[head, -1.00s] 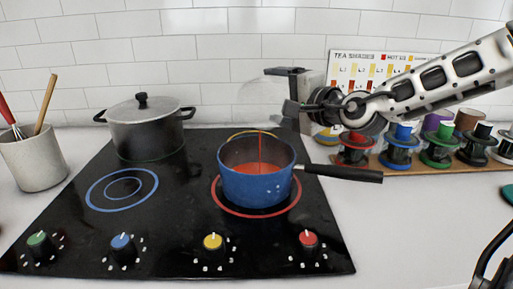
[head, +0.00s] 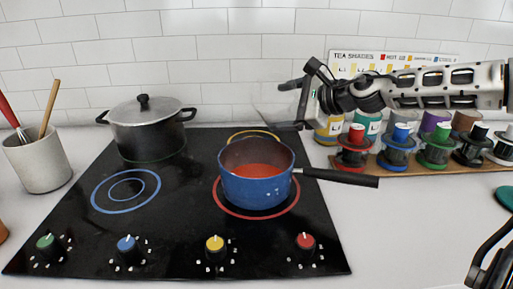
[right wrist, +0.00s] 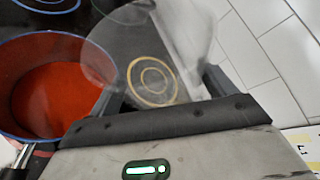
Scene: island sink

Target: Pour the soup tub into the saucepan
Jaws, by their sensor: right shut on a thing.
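The blue saucepan (head: 257,190) stands on the red-ringed front burner, its black handle pointing right. Red soup (head: 258,171) lies in it; the soup also shows in the right wrist view (right wrist: 55,95). My right gripper (head: 291,105) is behind and right of the saucepan, above the hob, shut on the clear soup tub (head: 272,115). The tub is see-through and faint in the head view. In the right wrist view the tub (right wrist: 190,35) looks clear, with no red soup visible inside, and is beside the saucepan. My left gripper is not in view.
A grey lidded pot (head: 146,130) stands at the hob's back left. A utensil crock (head: 38,160) is at far left. Several coloured tea canisters stand on a wooden board (head: 400,166) at right, below my right arm. The tiled wall is close behind.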

